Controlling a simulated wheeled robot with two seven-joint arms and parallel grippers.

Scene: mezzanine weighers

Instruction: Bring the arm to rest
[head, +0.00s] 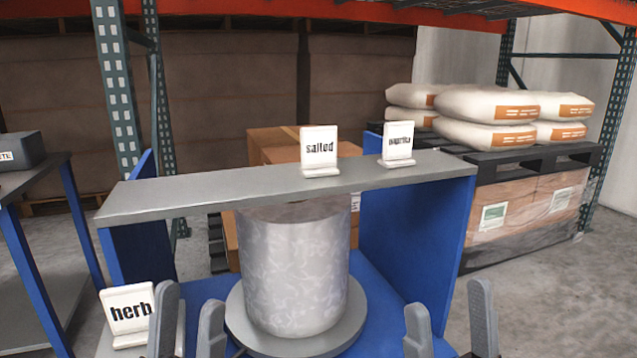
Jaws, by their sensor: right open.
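My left gripper (189,298) shows at the bottom left of the head view, its two grey fingers pointing up with an empty gap between them. It is just right of the "herb" card (130,313). My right gripper (449,298) shows at the bottom right, its fingers apart and nothing between them. A grey patterned drum (294,270) stands upright on a round grey plate (238,318) between the two grippers. The rest of both arms is out of view.
A blue-legged table (40,175) stands left. White sacks (485,104) lie behind right. Open floor shows at right.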

